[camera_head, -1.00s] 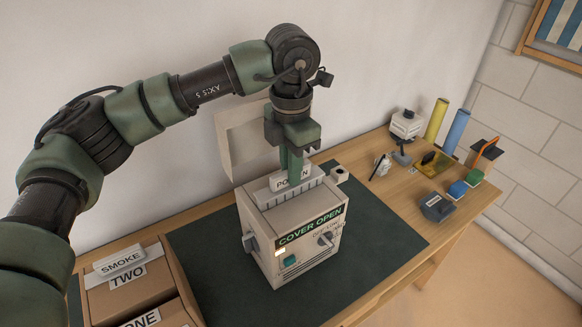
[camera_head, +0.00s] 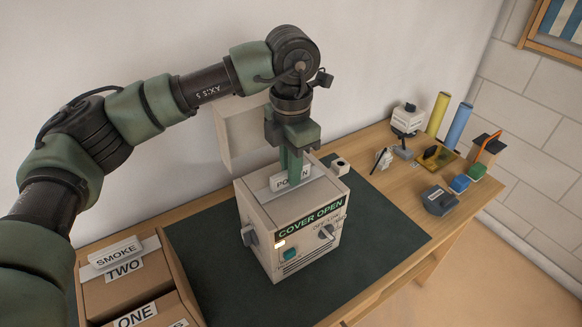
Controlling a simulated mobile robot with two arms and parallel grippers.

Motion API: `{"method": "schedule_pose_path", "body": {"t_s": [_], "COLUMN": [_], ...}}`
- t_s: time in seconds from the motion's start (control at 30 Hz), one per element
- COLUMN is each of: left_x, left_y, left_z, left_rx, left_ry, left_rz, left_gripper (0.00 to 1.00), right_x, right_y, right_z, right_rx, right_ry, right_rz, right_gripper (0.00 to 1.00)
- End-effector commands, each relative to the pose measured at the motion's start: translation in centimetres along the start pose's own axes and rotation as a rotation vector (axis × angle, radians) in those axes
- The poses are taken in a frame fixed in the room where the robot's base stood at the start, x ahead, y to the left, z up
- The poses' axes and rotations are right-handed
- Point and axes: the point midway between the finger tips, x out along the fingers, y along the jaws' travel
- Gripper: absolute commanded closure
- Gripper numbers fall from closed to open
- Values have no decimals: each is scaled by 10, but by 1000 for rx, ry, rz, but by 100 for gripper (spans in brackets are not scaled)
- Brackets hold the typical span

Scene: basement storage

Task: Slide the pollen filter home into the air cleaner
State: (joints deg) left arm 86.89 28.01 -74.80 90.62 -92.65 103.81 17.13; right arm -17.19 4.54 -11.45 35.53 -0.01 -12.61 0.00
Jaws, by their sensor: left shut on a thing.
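The air cleaner (camera_head: 292,232) is a cream box on a dark green mat, with a "COVER OPEN" strip, a lit amber lamp, a green button and a knob on its front. Its cover (camera_head: 240,135) stands open behind it. The pollen filter (camera_head: 278,183) shows as a pale label end, partly reading "POLLEN", standing upright at the slot in the top of the air cleaner. My left gripper (camera_head: 292,170) points down from above and is shut on the filter. The fingers hide part of the label. How deep the filter sits is hard to tell. My right gripper is not in view.
Several small items and rolls (camera_head: 457,125) stand on the right of the table. The mat (camera_head: 375,240) is clear at right.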

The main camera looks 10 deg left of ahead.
Motion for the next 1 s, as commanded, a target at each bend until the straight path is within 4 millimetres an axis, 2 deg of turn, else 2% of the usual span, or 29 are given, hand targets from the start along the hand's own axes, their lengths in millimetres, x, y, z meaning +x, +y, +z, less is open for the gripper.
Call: {"method": "schedule_pose_path", "body": {"t_s": [0.03,0.07,0.1,0.13,0.43,0.53,0.83,1.0], "left_x": [2,1,1,1,0,-5,-54,-72], "left_y": [0,0,0,0,0,0,0,0], "left_z": [0,0,0,0,0,1,1,0], "left_rx": [0,0,0,0,0,0,0,0], "left_ry": [0,-1,-1,-1,0,-2,-3,-1], "left_rz": [0,0,0,0,0,0,2,0], "left_gripper": [100,80,68,62,62,62,62,62], "right_x": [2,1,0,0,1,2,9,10], "right_y": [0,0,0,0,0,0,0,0], "right_z": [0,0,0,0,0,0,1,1], "right_rx": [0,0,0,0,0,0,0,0], "right_ry": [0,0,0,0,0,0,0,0], "right_rz": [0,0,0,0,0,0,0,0], "right_gripper": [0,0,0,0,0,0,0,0]}}
